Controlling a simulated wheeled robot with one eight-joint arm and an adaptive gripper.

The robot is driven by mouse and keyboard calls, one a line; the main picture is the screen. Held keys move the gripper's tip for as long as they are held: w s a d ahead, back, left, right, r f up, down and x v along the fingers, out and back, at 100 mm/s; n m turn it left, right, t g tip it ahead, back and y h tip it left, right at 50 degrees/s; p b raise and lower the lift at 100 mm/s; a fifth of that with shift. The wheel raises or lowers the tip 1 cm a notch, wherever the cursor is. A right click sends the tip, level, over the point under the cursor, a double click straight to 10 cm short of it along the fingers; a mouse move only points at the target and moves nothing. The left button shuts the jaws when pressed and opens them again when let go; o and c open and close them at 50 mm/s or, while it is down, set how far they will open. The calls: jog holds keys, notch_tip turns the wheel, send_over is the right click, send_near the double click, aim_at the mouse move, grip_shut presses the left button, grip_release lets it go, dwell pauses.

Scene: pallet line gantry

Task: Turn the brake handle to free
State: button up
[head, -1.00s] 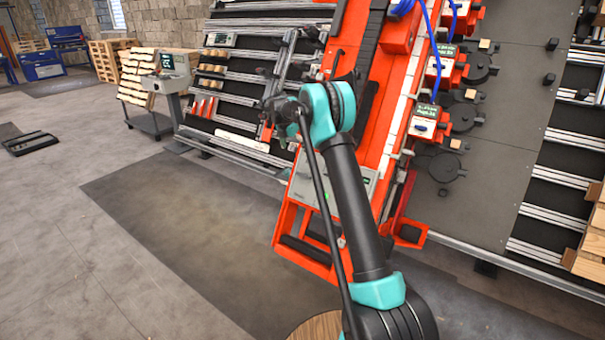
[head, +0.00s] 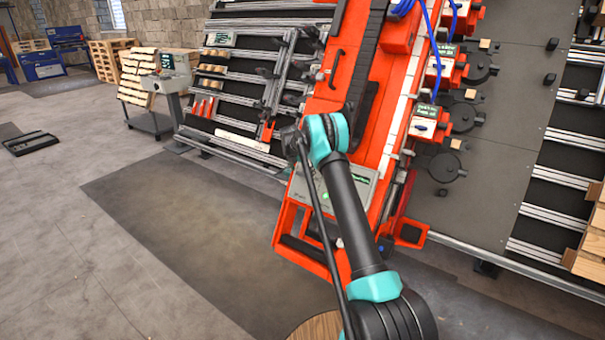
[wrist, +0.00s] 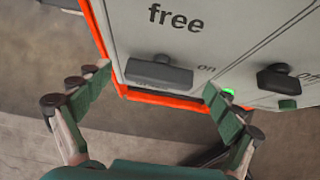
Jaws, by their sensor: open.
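In the wrist view, a black brake handle (wrist: 158,73) sits on a pale grey panel (wrist: 135,30), below the word "free" and left of the word "on". It lies roughly crosswise in the picture; faint lettering beneath it is partly hidden. My gripper (wrist: 158,86) is open, with one finger toward the handle's left end and the other toward its right end. Nothing is held between the fingers. I cannot tell whether they touch the handle. In the head view, the panel (head: 361,185) is on the orange gantry, partly behind my arm; my gripper is hidden there.
A second black handle (wrist: 287,80) sits to the right on the panel. A green light (wrist: 228,93) glows near the right finger. An orange frame (head: 300,258) edges the gantry's foot.

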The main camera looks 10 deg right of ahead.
jog(key=shift+f, duration=0.1)
jog(key=shift+c, duration=0.5)
jog(key=c, duration=1.1)
jog(key=shift+o, duration=0.2)
jog(key=shift+d+m+t, duration=0.1)
jog(key=shift+m+t, duration=0.2)
jog(key=shift+s+d+m+t+y, duration=0.15)
jog(key=shift+s+m+t+y, duration=0.1)
jog(key=shift+m+t+y, duration=0.5)
jog(key=m+t, duration=0.1)
jog(key=m+t+y, duration=0.1)
jog(key=m+t, duration=0.1)
jog(key=m, duration=0.1)
jog(key=shift+s+d+f+y, duration=0.2)
jog(key=shift+s+f+y, duration=0.1)
jog(key=shift+s+y, duration=0.05)
jog(key=m+t, duration=0.1)
jog(key=m, duration=0.1)
jog(key=m+t, duration=0.1)
jog(key=shift+s+f+t+y, duration=0.2)
jog(key=shift+f+t+y, duration=0.1)
jog(key=shift+t, duration=0.05)
jog(key=m+t, duration=0.1)
jog(key=m, duration=0.1)
jog(key=m+t, duration=0.1)
jog(key=shift+s+f+m+t, duration=0.15)
jog(key=shift+f+m+t, duration=0.1)
jog(key=shift+m+t, duration=0.1)
jog(key=shift+m, duration=0.3)
